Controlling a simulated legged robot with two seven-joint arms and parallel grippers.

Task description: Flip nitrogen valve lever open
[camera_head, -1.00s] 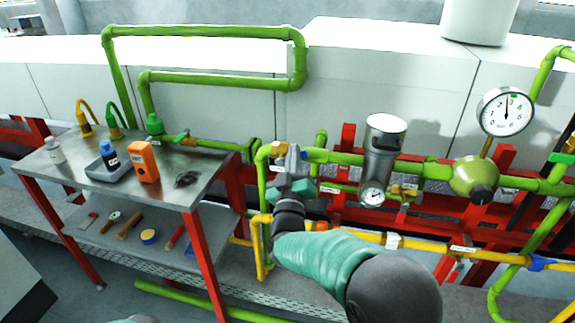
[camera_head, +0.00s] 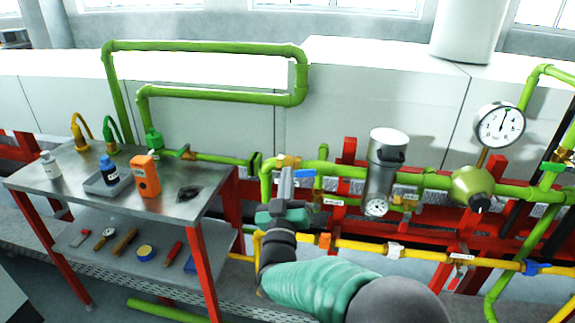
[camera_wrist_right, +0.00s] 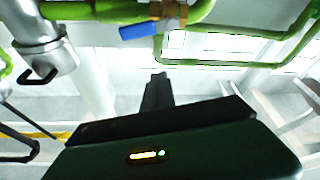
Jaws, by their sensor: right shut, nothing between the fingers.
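A blue valve lever (camera_head: 304,173) sits on a brass valve on the green pipe, left of the metal canister. It also shows in the right wrist view (camera_wrist_right: 138,30), lying roughly along the green pipe, above and left of my fingers. Its label cannot be read. My right gripper (camera_head: 286,173) is shut and empty, fingers pointing up, just left of the lever in the head view. In the wrist view the shut fingers (camera_wrist_right: 158,77) appear apart from the lever. The gripper hides part of the pipework behind it. My left gripper is not in view.
A metal table (camera_head: 75,195) with bottles and an orange meter (camera_head: 146,176) stands at left. A canister (camera_head: 387,150), pressure gauge (camera_head: 500,125), green regulator (camera_head: 472,187) and yellow pipe (camera_head: 425,252) lie right of my gripper. Red frame bars stand behind the pipes.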

